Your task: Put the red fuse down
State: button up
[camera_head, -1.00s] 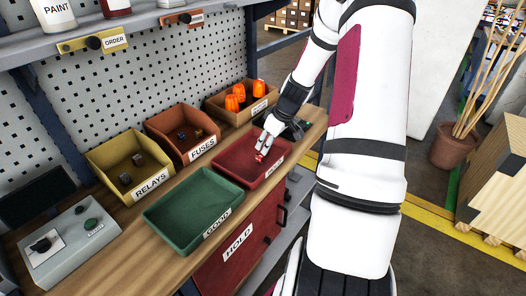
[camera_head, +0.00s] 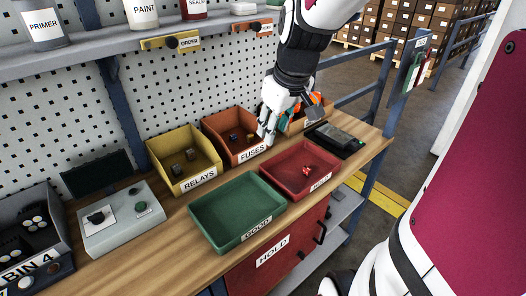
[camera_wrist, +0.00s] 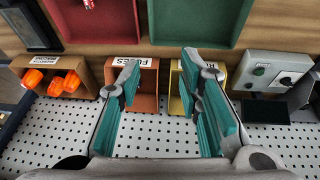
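The red fuse (camera_head: 307,171) lies in the red tray (camera_head: 283,183), apart from my gripper. In the wrist view the red tray (camera_wrist: 70,30) is at the top left, with the fuse (camera_wrist: 88,3) cut by the top edge. My gripper (camera_head: 266,131) is over the front of the orange FUSES bin (camera_head: 214,124), left of and behind the red tray. In the wrist view my gripper (camera_wrist: 166,88) has its two teal-padded fingers wide apart, with nothing between them.
The green GOOD tray (camera_head: 205,222) stands left of the red tray. The yellow RELAYS bin (camera_head: 166,172), a bin with orange items (camera_head: 315,98) and a dark device (camera_head: 335,139) are around it. A grey control box (camera_head: 120,222) stands at left; a shelf (camera_head: 110,38) runs above.

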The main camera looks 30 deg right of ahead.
jog(key=s+a+r, duration=0.3)
jog(key=s+a, duration=0.2)
jog(key=s, duration=0.2)
jog(key=s+a+r+m+t, duration=0.1)
jog(key=s+a+r, duration=0.2)
jog(key=s+a, duration=0.3)
jog(key=shift+s+a+r+m+t, duration=0.2)
jog(key=shift+s+m+t, duration=0.1)
jog(key=shift+s, duration=0.4)
